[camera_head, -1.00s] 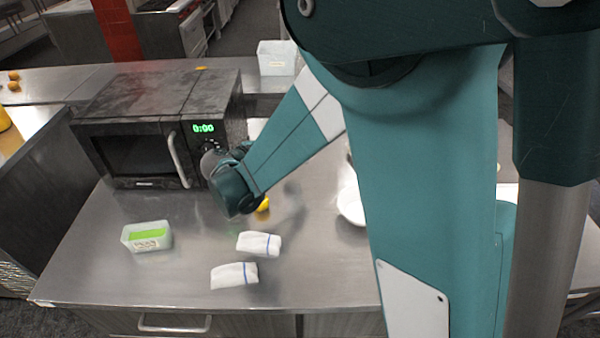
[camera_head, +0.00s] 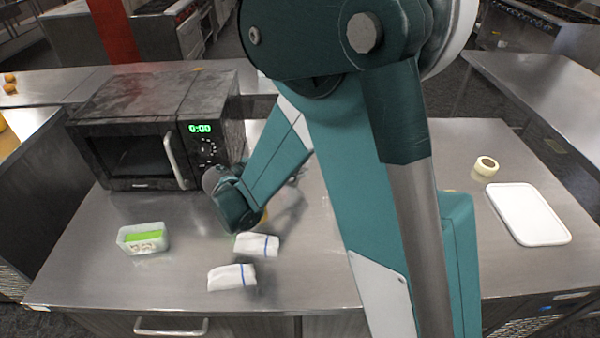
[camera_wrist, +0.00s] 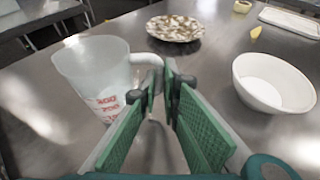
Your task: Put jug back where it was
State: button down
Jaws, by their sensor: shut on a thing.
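A translucent jug (camera_wrist: 97,82) with red markings is at the left in the wrist view, its handle toward the middle. My gripper (camera_wrist: 160,88) is shut on the jug's handle, with its green fingers closed about it. The jug looks about upright, and I cannot tell whether its base touches the counter.
A white bowl (camera_wrist: 272,82) stands right of my gripper, and a patterned plate (camera_wrist: 174,29) lies beyond. The head view shows a microwave (camera_head: 130,150), folded cloths (camera_head: 232,277), a small container (camera_head: 142,240), a tape roll (camera_head: 486,166) and a white tray (camera_head: 530,215).

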jog(key=shift+f, duration=0.9)
jog(key=shift+f+b, duration=0.15)
jog(key=shift+b, duration=0.15)
jog(key=c, duration=2.6)
grip_release()
jog(key=shift+o, duration=0.2)
jog(key=shift+r, duration=0.2)
jog(key=p+v, duration=0.2)
jog(key=v, duration=1)
